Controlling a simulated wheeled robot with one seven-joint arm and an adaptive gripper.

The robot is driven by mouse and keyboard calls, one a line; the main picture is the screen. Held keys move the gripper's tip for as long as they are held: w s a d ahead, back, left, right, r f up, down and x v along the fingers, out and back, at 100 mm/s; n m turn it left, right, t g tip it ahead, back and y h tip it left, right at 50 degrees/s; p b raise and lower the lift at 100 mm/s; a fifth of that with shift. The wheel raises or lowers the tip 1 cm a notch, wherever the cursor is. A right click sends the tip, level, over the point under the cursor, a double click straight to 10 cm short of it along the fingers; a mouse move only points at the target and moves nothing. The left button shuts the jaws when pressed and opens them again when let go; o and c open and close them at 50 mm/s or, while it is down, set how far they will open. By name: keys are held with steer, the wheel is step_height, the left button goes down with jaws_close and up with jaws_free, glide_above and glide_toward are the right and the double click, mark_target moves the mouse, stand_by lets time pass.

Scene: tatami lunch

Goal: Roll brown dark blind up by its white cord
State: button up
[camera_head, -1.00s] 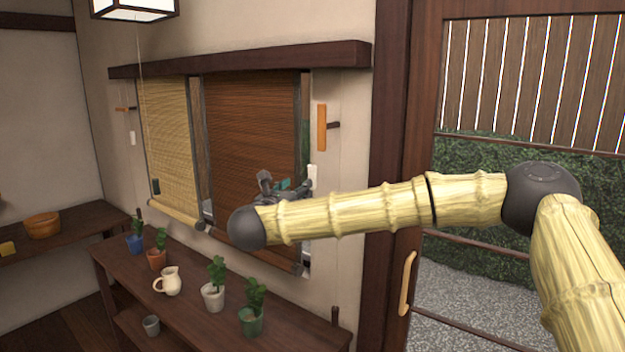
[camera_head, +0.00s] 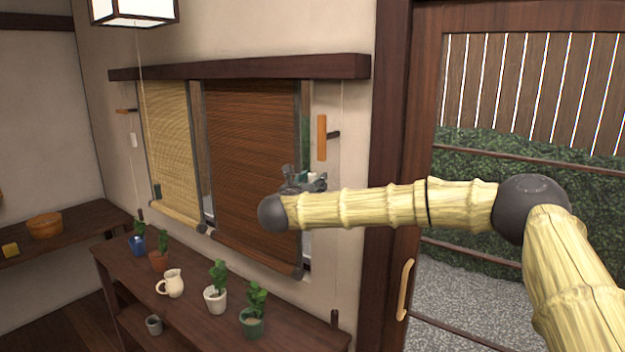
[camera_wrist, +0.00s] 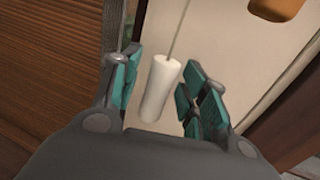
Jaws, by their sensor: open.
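The dark brown blind (camera_head: 252,150) hangs low over the right part of the window in the head view; its slats also fill the left of the wrist view (camera_wrist: 50,70). Its white cord ends in a white pull (camera_wrist: 160,88), which hangs slightly tilted between my open fingers in the wrist view, with the thin cord (camera_wrist: 179,28) rising above it. My gripper (camera_wrist: 160,92) is open around the pull, with a visible gap on the right side. In the head view my gripper (camera_head: 305,181) is beside the blind's right edge and hides the pull.
A lighter tan blind (camera_head: 170,150) hangs on the left, with its own white pull (camera_head: 134,140). An orange wooden piece (camera_head: 322,138) is on the wall above my gripper. Below is a shelf (camera_head: 190,315) with several potted plants and a cream jug (camera_head: 172,284).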

steer(key=shift+w, duration=0.1)
jaws_close()
steer(key=shift+f, duration=0.2)
step_height(320, 180, down, 45)
steer(key=b, duration=3.5)
steer(key=shift+f, duration=0.25)
steer(key=shift+c, duration=0.5)
jaws_free()
steer(key=shift+o, duration=0.5)
